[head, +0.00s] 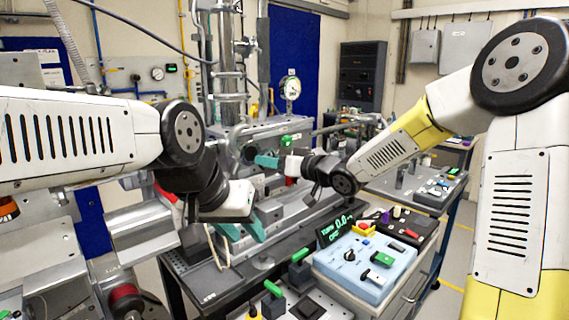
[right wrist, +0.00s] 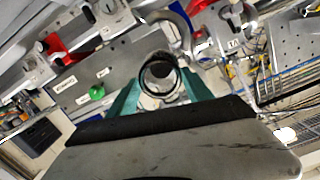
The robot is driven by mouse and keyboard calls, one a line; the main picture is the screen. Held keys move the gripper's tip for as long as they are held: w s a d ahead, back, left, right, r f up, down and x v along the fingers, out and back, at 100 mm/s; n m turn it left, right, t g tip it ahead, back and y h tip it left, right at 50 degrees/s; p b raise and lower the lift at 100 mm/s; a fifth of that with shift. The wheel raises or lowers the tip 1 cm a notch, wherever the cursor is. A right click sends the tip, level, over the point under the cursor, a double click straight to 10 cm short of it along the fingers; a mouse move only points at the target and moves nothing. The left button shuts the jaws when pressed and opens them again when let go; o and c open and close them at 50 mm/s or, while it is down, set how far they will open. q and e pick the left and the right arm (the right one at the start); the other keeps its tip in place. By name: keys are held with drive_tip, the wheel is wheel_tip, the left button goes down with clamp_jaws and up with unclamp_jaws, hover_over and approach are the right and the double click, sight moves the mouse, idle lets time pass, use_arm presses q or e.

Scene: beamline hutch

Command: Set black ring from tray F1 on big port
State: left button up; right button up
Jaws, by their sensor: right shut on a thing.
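My right gripper (head: 268,161) is stretched out toward the metal apparatus in the middle of the head view. In the right wrist view its teal fingers (right wrist: 161,88) are shut on a black ring (right wrist: 160,95). The ring is held at the fingertips, with its opening facing the camera. A round metal part shows through and behind it; I cannot tell whether that is the big port or whether the ring touches it. In the head view the ring is too small to make out clearly. My left gripper (head: 241,231) is open and empty, its teal fingers apart above the bench.
A blue control box (head: 365,268) with knobs and a lit display (head: 336,229) stand at the front right. Green-handled parts (head: 273,288) rise from the front bench. A pressure gauge (head: 290,88) and vertical pipes stand behind the apparatus. A second cart (head: 415,190) is at the right.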

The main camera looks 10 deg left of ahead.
sight(251, 154)
drive_tip(key=shift+r+x, duration=0.2)
drive_tip(key=shift+x, duration=1.25)
drive_tip(key=shift+r+x, duration=0.15)
drive_tip(key=shift+x, duration=1.3)
drive_tip(key=shift+w+a, duration=0.4)
drive_tip(key=shift+w, duration=0.05)
drive_tip(key=o, duration=1.4)
